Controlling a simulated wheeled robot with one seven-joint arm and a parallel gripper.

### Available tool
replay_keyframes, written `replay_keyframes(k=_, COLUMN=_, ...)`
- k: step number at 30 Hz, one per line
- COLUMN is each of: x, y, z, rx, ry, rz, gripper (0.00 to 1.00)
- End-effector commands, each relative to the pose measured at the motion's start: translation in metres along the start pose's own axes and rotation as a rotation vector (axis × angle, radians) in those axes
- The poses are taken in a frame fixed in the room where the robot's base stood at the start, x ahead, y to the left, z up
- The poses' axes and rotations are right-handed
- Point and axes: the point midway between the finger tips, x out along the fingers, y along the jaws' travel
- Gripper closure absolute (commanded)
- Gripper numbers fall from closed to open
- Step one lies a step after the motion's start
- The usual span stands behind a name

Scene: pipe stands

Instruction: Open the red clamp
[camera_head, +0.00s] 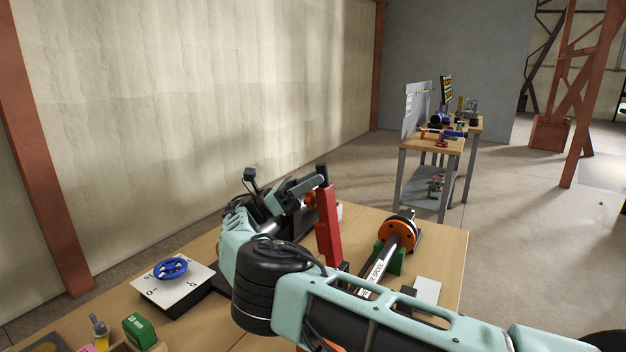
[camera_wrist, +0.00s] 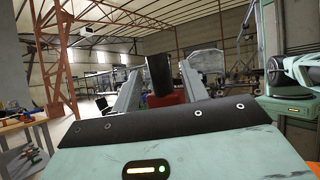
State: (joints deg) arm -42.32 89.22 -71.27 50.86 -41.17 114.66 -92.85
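The red clamp (camera_head: 328,228) shows in the head view as an upright red lever with a black tip, standing at the far side of the table beside the pipe. Its lower part is partly hidden by my arm. My gripper (camera_head: 313,184) is at the lever's upper end, coming from the left. In the wrist view, the black tip (camera_wrist: 159,74) and a bit of red stand between the two fingers of my gripper (camera_wrist: 162,82). Gaps seem to show on both sides, so the fingers look open around the lever. Contact cannot be made out.
A blue valve wheel (camera_head: 171,268) on a white plate sits at left. A second bench (camera_head: 450,146) stands farther back, with open floor between.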

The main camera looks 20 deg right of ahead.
Motion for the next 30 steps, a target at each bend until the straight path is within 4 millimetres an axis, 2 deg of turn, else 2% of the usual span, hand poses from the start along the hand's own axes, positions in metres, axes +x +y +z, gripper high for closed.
replay_keyframes(k=8, x=0.003, y=0.000, z=0.005, rx=0.003, ry=0.001, rz=-0.001, gripper=0.56)
replay_keyframes(k=11, x=0.009, y=-0.001, z=0.015, rx=0.003, ry=0.003, rz=-0.002, gripper=0.56)
replay_keyframes(k=21, x=0.042, y=-0.005, z=0.067, rx=0.003, ry=0.002, rz=-0.001, gripper=0.56)
replay_keyframes(k=25, x=0.049, y=-0.006, z=0.080, rx=0.002, ry=0.001, rz=0.000, gripper=0.56)
replay_keyframes(k=30, x=0.052, y=-0.007, z=0.086, rx=0.001, ry=0.000, rz=0.000, gripper=0.56)
